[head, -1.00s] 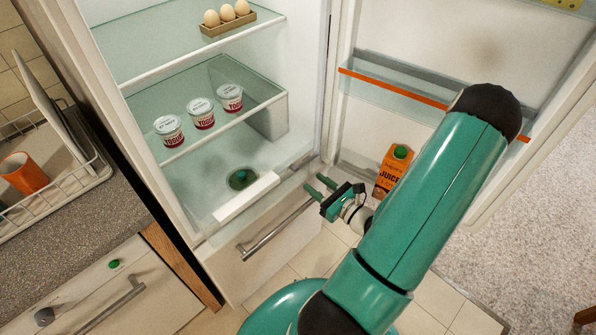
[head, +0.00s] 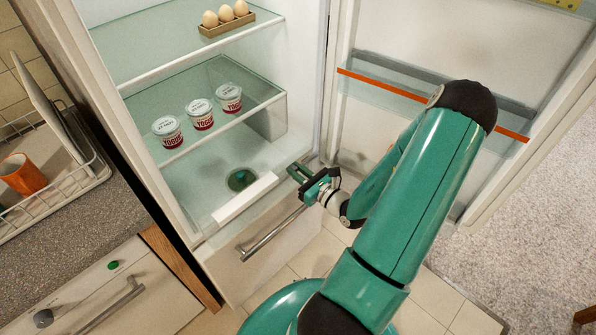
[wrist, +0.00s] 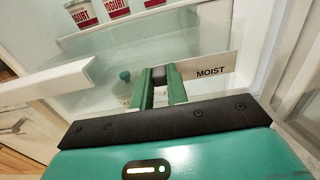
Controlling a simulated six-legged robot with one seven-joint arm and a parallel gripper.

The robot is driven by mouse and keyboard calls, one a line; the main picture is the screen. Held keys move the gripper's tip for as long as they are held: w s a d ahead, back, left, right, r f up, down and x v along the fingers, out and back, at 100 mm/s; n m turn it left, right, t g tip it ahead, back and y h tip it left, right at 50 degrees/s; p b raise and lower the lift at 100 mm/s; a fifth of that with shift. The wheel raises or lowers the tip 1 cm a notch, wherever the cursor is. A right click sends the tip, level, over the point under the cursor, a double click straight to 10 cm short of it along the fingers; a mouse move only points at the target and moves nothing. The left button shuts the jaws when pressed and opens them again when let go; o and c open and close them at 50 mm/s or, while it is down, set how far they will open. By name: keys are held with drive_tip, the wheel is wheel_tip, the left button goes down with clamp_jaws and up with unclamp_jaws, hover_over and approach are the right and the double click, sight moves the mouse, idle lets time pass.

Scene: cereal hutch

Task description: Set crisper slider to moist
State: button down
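The crisper's white front edge (head: 245,198) is to the left of the gripper.
Yogurt cups (head: 199,113) stand on a glass shelf above, and an egg tray (head: 228,25) is higher up. A bar handle (head: 270,235) crosses the front below. The open fridge door (head: 400,150) is at the right.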

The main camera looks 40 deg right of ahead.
sight(309, 150)
drive_tip(key=d, duration=0.8)
drive_tip(key=shift+w+d, duration=0.1)
drive_tip(key=shift+d, duration=0.1)
drive_tip(key=c, duration=1.4)
unclamp_jaws()
drive_tip(key=shift+d, duration=0.1)
drive_tip(key=shift+o, duration=0.2)
drive_tip(key=s, duration=1.3)
drive_tip(key=shift+s, duration=0.4)
drive_tip(key=shift+d, duration=0.1)
